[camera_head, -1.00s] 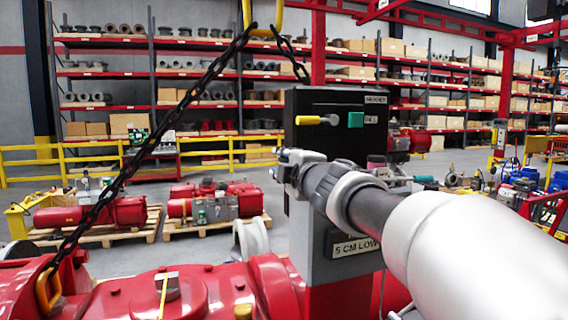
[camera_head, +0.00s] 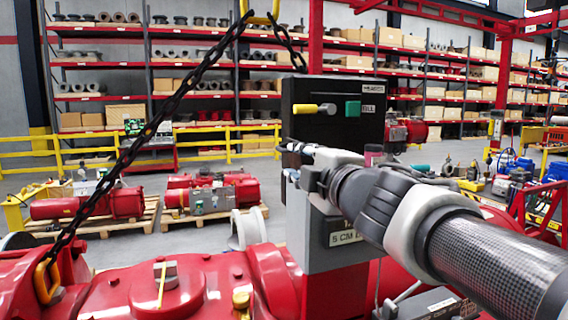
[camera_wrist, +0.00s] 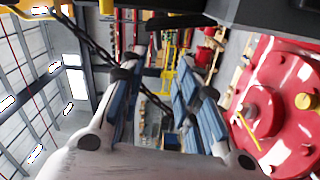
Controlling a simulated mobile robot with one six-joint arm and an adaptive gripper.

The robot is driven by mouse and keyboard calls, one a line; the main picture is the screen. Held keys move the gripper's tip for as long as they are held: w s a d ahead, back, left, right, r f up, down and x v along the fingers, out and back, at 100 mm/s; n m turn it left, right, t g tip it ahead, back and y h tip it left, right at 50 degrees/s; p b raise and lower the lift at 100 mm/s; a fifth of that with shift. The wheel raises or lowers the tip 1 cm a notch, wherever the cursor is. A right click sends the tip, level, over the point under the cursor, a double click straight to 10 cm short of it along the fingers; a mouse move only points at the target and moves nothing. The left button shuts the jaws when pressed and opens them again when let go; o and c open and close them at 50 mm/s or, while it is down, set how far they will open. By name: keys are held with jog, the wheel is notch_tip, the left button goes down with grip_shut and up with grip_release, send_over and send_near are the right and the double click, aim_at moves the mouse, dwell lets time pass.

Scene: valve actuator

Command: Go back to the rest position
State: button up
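My gripper (camera_head: 286,162) is in front of the dark face of the control box (camera_head: 325,104), below its controls, in the head view. In the wrist view its two blue-padded fingers (camera_wrist: 160,95) stand apart, with nothing seen between them. The box carries a yellow-handled lever (camera_head: 314,109) pointing left and a green button (camera_head: 352,108). I cannot tell whether the gripper touches the box. My arm reaches in from the lower right and hides part of the box's lower front and its label (camera_head: 345,238).
A large red valve actuator body (camera_head: 215,283) fills the lower left; it also shows in the wrist view (camera_wrist: 285,110). A black chain (camera_head: 150,130) slants down to its yellow lifting eye (camera_head: 44,281). Yellow railings (camera_head: 80,152) and shelves stand behind.

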jog(key=shift+w+f, duration=0.1)
jog(key=s+d+f+m+g+h+b, duration=0.2)
jog(key=s+d+f+m+h, duration=0.2)
jog(key=s+d+f+m, duration=0.45)
jog(key=s+d+f+m+g+h+b, duration=0.3)
jog(key=d+f+m+h, duration=0.15)
jog(key=f, duration=0.65)
jog(key=s+a+f+m+g+y+b, duration=0.1)
jog(key=s+f+m+g, duration=0.2)
jog(key=s+f, duration=0.7)
jog(key=s+a+f+m+g+y+b, duration=0.2)
jog(key=s+f+m+g, duration=0.2)
jog(key=s+f, duration=0.6)
jog(key=shift+s+a+f+g, duration=0.2)
jog(key=shift+a+f+g, duration=0.1)
jog(key=shift+f, duration=0.3)
